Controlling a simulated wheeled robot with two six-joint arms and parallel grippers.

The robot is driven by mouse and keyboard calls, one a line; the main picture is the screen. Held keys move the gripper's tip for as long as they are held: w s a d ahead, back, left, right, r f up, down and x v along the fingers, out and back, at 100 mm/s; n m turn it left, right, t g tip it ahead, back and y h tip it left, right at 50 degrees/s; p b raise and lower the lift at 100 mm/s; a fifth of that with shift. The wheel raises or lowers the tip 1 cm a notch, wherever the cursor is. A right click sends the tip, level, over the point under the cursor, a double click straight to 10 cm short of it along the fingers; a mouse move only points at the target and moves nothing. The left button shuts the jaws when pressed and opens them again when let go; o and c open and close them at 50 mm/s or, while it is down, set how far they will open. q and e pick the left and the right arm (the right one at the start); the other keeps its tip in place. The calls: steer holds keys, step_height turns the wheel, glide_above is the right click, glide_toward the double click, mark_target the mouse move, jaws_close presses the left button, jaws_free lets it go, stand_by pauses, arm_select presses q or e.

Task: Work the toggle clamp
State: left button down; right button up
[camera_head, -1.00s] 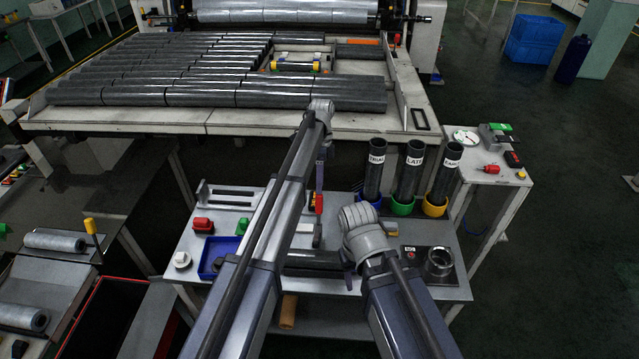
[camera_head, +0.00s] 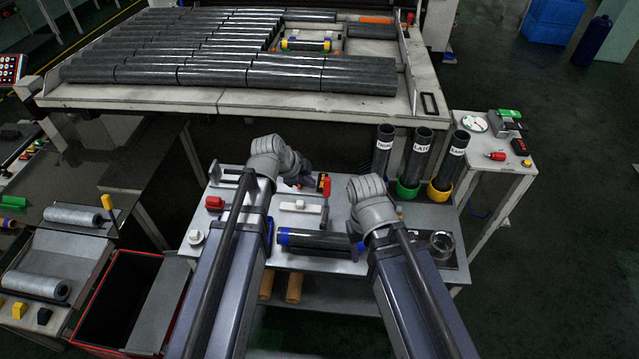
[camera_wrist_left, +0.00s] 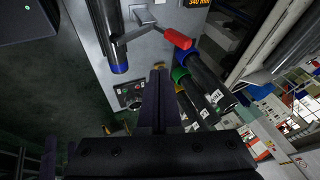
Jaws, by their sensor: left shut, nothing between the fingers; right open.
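The toggle clamp's red handle (camera_head: 326,188) stands up from the small table in the head view, beside a pale bar (camera_head: 300,206). The left wrist view shows the red grip (camera_wrist_left: 178,38) on a grey lever, ahead and slightly right of the fingertips. My left gripper (camera_head: 304,182) is just left of the handle, with its fingers partly hidden by its wrist. In its wrist view the dark fingers (camera_wrist_left: 158,80) are shut and empty, apart from the grip. My right gripper (camera_head: 372,208) is open to the right of the clamp; its wrist hides its fingers.
A dark roll with blue ends (camera_head: 318,240) lies in front of the clamp. Dark tubes (camera_head: 418,158) stand in coloured cups at right. A red knob (camera_head: 214,203) and a metal cup (camera_head: 441,245) are also on the table (camera_head: 340,263). A red-edged bin (camera_head: 112,300) stands at left.

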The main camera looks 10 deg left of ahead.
arm_select(q)
steer(key=b, duration=0.9)
glide_toward(329, 189)
step_height(329, 189, down, 4)
steer(key=s+d, duration=0.2)
steer(key=w, duration=0.2)
steer(key=w+f, duration=0.1)
steer(key=w, duration=0.1)
steer(key=shift+a+b, duration=0.1)
steer(key=shift+b, duration=0.25)
steer(key=shift+w, duration=0.15)
